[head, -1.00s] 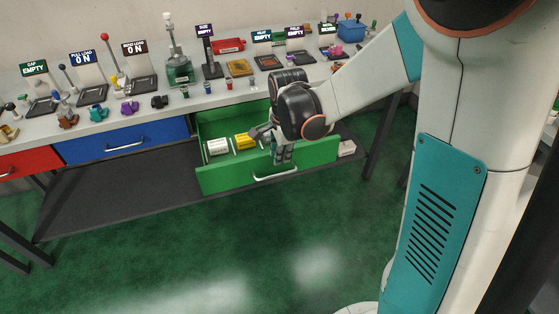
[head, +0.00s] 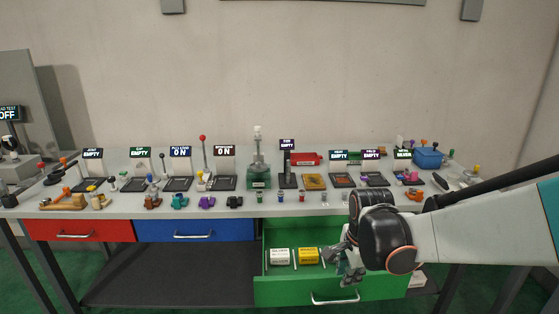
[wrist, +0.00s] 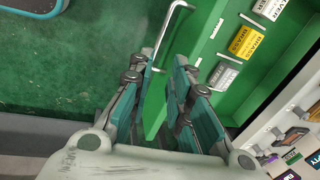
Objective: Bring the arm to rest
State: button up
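My gripper (head: 346,268) hangs at the end of my bent arm, over the right part of the open green drawer (head: 280,291). In the drawer are a yellow box labelled BRASS (head: 308,256) and a white box (head: 279,257).
A grey workbench (head: 245,207) carries several lit signs, trays, levers and small coloured parts, with a blue bin (head: 428,158) at the right. A red drawer (head: 80,230) and a blue drawer (head: 195,229) are shut. The lower shelf (head: 165,278) looks bare.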

jog(key=s+r+n+t, duration=0.2)
jog(key=s+r+n, duration=0.3)
jog(key=s+n, duration=0.3)
jog(key=s+r+n+t, duration=0.2)
jog(key=s+r+n, duration=0.3)
jog(key=s+n, duration=0.3)
jog(key=shift+s+a+t, duration=0.15)
jog(key=shift+s+t, duration=0.15)
jog(key=shift+s, duration=0.7)
